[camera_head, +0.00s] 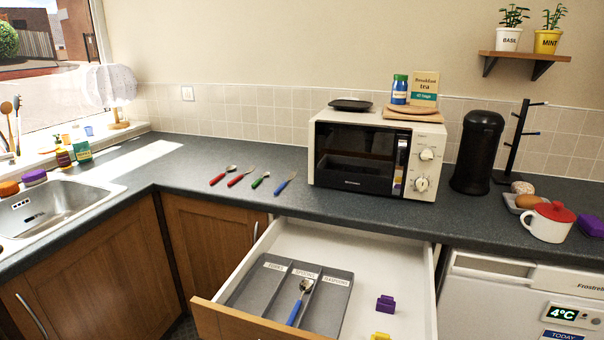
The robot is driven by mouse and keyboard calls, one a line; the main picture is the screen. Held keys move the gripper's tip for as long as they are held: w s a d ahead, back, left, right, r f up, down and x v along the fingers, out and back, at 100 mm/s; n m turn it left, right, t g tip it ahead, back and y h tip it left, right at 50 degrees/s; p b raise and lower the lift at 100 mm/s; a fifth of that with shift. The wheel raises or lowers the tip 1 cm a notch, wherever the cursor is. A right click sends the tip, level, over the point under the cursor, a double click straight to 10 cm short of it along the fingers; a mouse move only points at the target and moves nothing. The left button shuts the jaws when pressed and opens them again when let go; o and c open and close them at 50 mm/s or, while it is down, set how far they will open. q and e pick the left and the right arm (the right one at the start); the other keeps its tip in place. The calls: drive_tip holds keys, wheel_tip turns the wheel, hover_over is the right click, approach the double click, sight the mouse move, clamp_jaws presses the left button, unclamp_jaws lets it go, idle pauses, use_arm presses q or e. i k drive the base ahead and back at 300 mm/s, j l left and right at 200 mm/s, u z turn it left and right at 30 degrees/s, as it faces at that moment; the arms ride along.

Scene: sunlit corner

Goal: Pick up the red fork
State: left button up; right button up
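Two red-handled utensils lie on the dark counter left of the microwave. The right one (240,177) has a slimmer head and looks like the red fork. The left one (222,175) has a rounder head, like a spoon; the heads are small, so I cannot be fully sure. A green-handled utensil (260,180) and a blue-handled one (285,184) lie to their right, all apart from each other. Neither of my grippers is in view.
An open drawer (208,319) juts out below the counter. Its grey divided tray (341,292) holds a blue-handled spoon (298,304) in the middle compartment. A purple clip (385,304) lies beside it. The microwave (423,165) stands right of the utensils; a sink (60,205) is left.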

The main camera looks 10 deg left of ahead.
sight(237, 179)
drive_tip(key=i+j+z, duration=0.15)
drive_tip(key=j+z, duration=0.15)
drive_tip(key=i+j+z, duration=0.1)
drive_tip(key=j+z, duration=0.2)
drive_tip(key=i+j+z, duration=0.1)
drive_tip(key=j+z, duration=0.2)
drive_tip(key=j, duration=0.15)
drive_tip(key=j+z, duration=0.25)
drive_tip(key=j, duration=0.15)
